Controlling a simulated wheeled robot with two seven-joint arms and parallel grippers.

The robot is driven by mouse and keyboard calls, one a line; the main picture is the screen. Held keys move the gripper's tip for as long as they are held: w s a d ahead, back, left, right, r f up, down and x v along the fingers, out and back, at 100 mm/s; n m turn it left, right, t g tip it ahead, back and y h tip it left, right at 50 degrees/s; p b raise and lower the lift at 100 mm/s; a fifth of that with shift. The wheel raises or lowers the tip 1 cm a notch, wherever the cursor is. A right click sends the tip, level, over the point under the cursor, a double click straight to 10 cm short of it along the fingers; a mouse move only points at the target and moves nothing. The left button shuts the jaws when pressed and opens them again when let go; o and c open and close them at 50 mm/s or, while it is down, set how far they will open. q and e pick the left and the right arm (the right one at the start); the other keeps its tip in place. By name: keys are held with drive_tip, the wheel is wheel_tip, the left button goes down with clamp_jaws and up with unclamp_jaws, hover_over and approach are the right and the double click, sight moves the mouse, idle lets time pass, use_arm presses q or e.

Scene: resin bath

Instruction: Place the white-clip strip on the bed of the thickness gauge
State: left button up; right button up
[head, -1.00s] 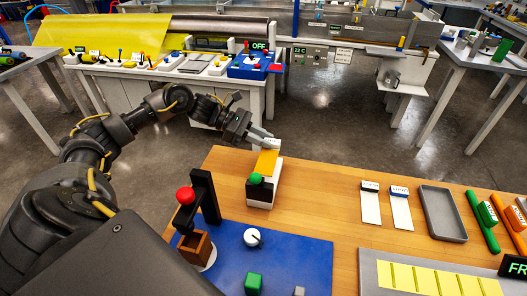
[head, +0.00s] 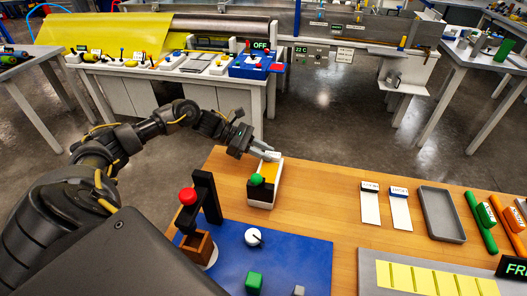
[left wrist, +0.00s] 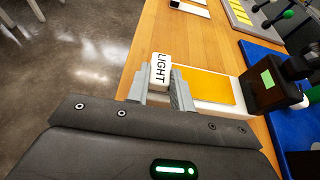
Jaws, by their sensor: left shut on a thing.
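My left gripper (head: 264,151) is shut on the white clip (left wrist: 160,70) of a strip; the clip reads LIGHT. The yellow strip (left wrist: 208,86) runs from the clip toward the black head of the thickness gauge (left wrist: 262,90). It lies over the gauge's white bed (left wrist: 215,107), roughly lined up with it. I cannot tell whether the strip touches the bed. In the head view the gauge (head: 261,198) stands near the table's far left corner, with a green knob on top. The yellow strip (head: 268,168) shows behind the knob. My right gripper is not in view.
A blue mat (head: 290,262) with a red-knobbed stand (head: 204,195) lies nearer me. Two white strips with dark (head: 370,207) and blue (head: 401,211) clips, then a grey tray (head: 441,214), lie to the right. The wood between gauge and strips is clear.

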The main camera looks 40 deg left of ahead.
use_arm(q)
drive_tip(key=o, duration=1)
drive_tip(key=shift+r+p, duration=0.15)
drive_tip(key=shift+p, duration=0.15)
drive_tip(key=b+v, duration=0.4)
drive_tip(key=v, duration=0.8)
